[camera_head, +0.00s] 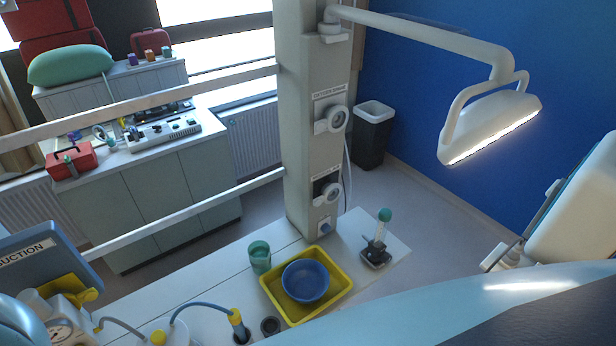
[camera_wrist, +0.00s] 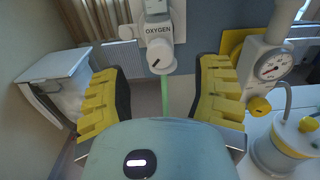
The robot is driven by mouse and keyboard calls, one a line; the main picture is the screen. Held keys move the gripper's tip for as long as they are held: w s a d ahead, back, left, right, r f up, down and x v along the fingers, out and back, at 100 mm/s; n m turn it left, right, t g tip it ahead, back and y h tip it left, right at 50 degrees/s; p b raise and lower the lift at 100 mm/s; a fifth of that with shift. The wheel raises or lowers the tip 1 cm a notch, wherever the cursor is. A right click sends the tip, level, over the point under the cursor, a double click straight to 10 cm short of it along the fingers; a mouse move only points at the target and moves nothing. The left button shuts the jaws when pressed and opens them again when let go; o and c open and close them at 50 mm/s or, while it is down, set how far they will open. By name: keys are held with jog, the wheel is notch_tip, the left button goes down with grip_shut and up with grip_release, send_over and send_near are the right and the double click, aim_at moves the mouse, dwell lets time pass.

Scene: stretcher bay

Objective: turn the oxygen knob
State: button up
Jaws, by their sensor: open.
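The oxygen knob (camera_wrist: 160,60) is a round white knob with a dark slanted mark on its face. It sits under a white OXYGEN label (camera_wrist: 158,29) in the upper middle of the wrist view. My gripper (camera_wrist: 160,80) is open, with one yellow-padded finger on the left and one on the right. The knob shows between and beyond the fingertips, and neither finger appears to touch it. A green tube hangs below the knob, its lower end hidden by my gripper body. I cannot make out the oxygen knob in the head view.
A pressure gauge (camera_wrist: 271,66) with a yellow part stands right of my gripper, above a lidded jar (camera_wrist: 297,136). The head view shows a column (camera_head: 312,120) with other round fittings, a yellow tray (camera_head: 334,295) holding a blue bowl (camera_head: 305,279), and a lamp (camera_head: 490,125).

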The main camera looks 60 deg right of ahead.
jog(key=shift+p+x, duration=0.75)
jog(key=shift+x, duration=1.9)
jog(key=shift+s, duration=0.1)
grip_shut()
